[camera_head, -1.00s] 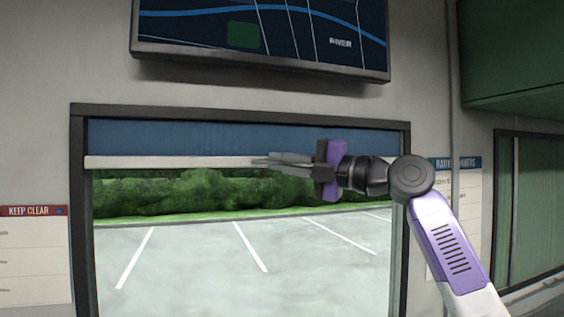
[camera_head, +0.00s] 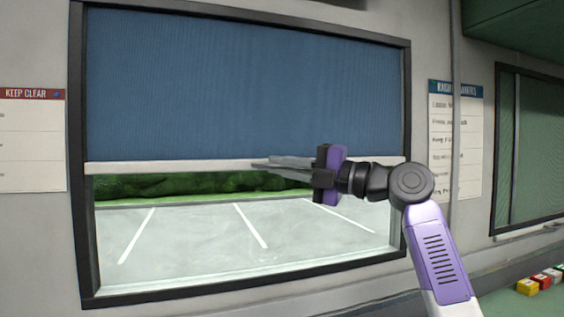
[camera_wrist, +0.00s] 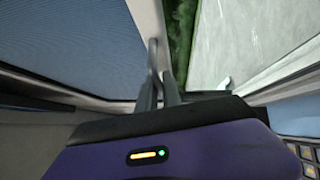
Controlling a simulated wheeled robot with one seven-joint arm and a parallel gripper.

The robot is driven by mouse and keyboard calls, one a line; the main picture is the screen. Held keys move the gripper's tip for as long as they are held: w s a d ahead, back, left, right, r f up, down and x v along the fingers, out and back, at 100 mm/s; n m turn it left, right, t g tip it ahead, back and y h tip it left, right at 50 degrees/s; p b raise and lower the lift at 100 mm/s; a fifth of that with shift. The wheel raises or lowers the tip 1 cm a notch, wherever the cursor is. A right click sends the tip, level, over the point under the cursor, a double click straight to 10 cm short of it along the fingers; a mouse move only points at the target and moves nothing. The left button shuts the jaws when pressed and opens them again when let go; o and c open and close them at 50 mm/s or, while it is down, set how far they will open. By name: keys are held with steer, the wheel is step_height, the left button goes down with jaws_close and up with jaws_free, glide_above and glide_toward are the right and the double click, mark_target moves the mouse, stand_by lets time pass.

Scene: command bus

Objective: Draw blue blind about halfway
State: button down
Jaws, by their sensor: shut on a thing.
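The blue blind (camera_head: 240,85) hangs over the upper part of the window, covering somewhat more than half of the opening. Its pale bottom bar (camera_head: 170,167) runs level across the window. My gripper (camera_head: 270,163) reaches in from the right and is shut on the bottom bar, right of its middle. In the wrist view, the gripper fingers (camera_wrist: 160,85) close on the bar (camera_wrist: 145,25), with the blue fabric (camera_wrist: 65,45) to the left. The exact contact is partly hidden by the fingers.
A dark frame (camera_head: 78,220) surrounds the window; a car park shows below the bar. A "KEEP CLEAR" notice (camera_head: 30,140) hangs left and another notice (camera_head: 440,140) right. A second window (camera_head: 530,150) and several coloured blocks (camera_head: 540,282) are at the far right.

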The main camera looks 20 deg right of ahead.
steer(key=shift+f+b, duration=0.6)
steer(key=shift+f, duration=0.65)
steer(key=c, duration=1.5)
jaws_free()
steer(key=shift+s+d, duration=0.1)
steer(key=shift+d, duration=0.05)
steer(key=v, duration=0.7)
steer(key=shift+s+d+b, duration=0.2)
steer(key=shift+b, duration=0.1)
